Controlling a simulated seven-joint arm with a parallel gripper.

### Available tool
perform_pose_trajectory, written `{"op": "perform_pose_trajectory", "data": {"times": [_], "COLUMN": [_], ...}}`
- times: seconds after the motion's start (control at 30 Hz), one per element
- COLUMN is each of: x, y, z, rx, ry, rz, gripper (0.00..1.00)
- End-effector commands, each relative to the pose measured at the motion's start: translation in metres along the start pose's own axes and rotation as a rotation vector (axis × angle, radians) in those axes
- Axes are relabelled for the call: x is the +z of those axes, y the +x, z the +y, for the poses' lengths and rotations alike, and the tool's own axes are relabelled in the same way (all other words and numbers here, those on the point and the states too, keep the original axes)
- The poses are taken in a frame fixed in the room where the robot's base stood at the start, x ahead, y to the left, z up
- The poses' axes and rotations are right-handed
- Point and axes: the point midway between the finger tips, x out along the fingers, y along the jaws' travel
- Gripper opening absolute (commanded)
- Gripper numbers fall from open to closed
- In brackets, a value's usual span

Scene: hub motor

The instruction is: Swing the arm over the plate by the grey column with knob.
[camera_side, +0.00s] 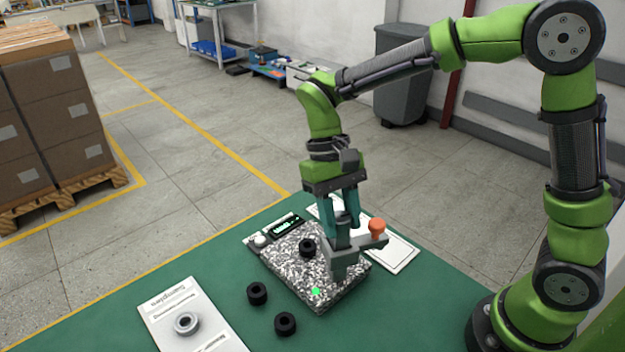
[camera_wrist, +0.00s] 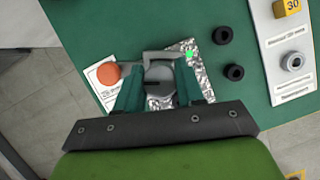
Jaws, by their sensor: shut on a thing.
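A speckled granite plate (camera_side: 325,292) lies on the green table, with a small display at its back left and a green light spot near its front edge. It also shows in the wrist view (camera_wrist: 203,82). The grey column with knob (camera_side: 345,262) stands on the plate's right part. A grey arm reaches right from its top and carries an orange knob (camera_side: 377,227), also seen in the wrist view (camera_wrist: 108,75). My gripper (camera_side: 343,222) is over the column, its teal fingers shut on the column's top. In the wrist view my fingers (camera_wrist: 158,92) flank the round grey top.
A black ring (camera_side: 307,248) sits on the plate. Two more black rings (camera_side: 257,293) (camera_side: 285,324) lie on the table in front. A white card (camera_side: 168,300) holds a grey metal ring (camera_side: 187,323). A white sheet (camera_side: 400,257) lies behind the plate.

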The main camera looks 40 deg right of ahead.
Motion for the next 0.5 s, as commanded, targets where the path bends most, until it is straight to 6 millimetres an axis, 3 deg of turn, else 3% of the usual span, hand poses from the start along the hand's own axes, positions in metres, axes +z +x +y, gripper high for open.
{"op": "perform_pose_trajectory", "data": {"times": [0.5], "x": [0.0026], "y": [0.0002], "z": [-0.0008], "rx": [0.187], "ry": [-0.454], "rz": [-0.006], "gripper": [0.00]}}
